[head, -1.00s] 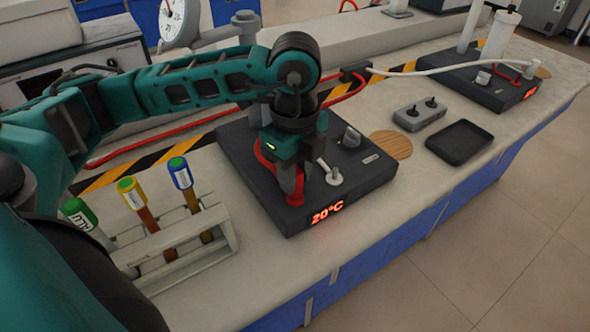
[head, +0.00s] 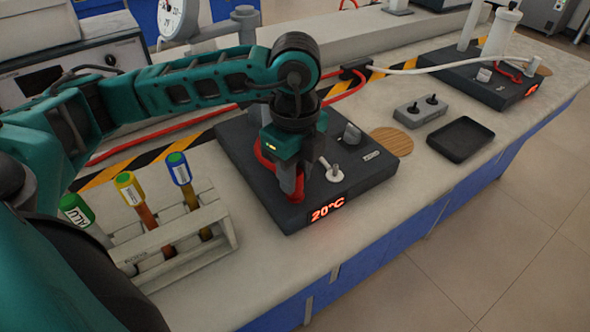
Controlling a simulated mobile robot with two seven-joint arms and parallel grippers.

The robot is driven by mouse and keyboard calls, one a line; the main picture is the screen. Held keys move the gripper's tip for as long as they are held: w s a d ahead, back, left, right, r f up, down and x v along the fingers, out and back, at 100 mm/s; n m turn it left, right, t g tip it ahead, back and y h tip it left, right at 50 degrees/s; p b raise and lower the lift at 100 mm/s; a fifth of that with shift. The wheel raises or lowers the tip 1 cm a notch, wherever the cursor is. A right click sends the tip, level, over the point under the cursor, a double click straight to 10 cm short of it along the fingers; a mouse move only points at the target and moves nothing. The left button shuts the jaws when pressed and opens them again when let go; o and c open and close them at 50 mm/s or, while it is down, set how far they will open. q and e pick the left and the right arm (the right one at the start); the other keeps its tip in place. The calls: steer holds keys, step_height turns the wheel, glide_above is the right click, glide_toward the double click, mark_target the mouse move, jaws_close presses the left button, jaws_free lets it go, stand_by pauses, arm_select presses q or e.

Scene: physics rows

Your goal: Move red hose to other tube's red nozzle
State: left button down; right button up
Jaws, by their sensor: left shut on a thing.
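The red hose (head: 345,94) runs along the bench and behind my left arm. A red loop (head: 263,157) shows again at the left of my left gripper (head: 292,192). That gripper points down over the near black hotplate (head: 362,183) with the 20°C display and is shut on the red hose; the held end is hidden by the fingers. A second black hotplate (head: 455,72) stands at the far right with a white upright tube (head: 503,32) and a short red piece (head: 508,75) beside it. I cannot make out a red nozzle. My right gripper is not in view.
A rack (head: 190,235) with several capped tubes stands at the near left. A grey box with two switches (head: 420,111), a black tray (head: 461,139) and a round wooden mat (head: 392,141) lie between the hotplates. A white hose (head: 440,68) crosses the back.

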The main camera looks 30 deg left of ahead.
arm_select(q)
steer(key=shift+f, duration=0.15)
steer(key=shift+c, duration=1.9)
jaws_free()
steer(key=shift+r+p, duration=2.7)
steer(key=shift+r, duration=0.95)
steer(key=shift+f, duration=0.1)
